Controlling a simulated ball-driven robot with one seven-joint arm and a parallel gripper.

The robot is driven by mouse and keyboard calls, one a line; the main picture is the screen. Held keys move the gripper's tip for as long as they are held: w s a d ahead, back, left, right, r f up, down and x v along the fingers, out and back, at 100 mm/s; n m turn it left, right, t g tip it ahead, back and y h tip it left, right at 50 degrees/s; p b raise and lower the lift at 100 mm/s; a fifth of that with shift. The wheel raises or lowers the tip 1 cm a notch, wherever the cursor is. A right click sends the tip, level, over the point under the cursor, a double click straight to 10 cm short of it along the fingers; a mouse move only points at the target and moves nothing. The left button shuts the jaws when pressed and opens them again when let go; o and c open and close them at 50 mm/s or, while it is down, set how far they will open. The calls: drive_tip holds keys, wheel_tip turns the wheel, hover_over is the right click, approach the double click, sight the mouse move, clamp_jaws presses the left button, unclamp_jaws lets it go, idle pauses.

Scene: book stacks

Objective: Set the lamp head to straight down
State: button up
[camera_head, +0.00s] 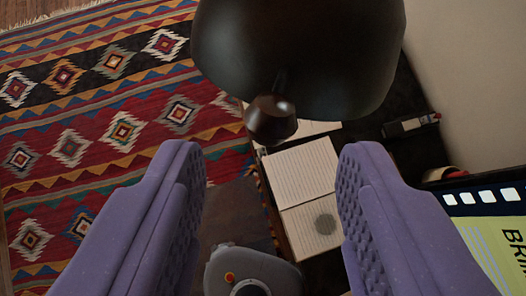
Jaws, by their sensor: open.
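The lamp head (298,45) is a large dark, glossy shade at the top centre, cut off by the upper edge of the picture. A dark faceted knob (271,120) on a short stem sticks out from its lower side. My gripper (268,185) is open, with one purple finger at the left and one at the right. The knob is above the gap between the fingertips in the picture, and nothing is between the fingers. The lamp's arm and base cannot be made out.
Below lies an open lined notebook (303,178) with a grey round stain, on a dark surface. A small dark object (411,125) lies at the right. A yellow-green book (492,240) is at the lower right, near a pale wall (470,70). A patterned rug (100,130) covers the floor at left.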

sight(271, 134)
drive_tip(key=x, duration=0.6)
drive_tip(key=shift+b, duration=0.3)
drive_tip(key=shift+c, duration=0.3)
clamp_jaws()
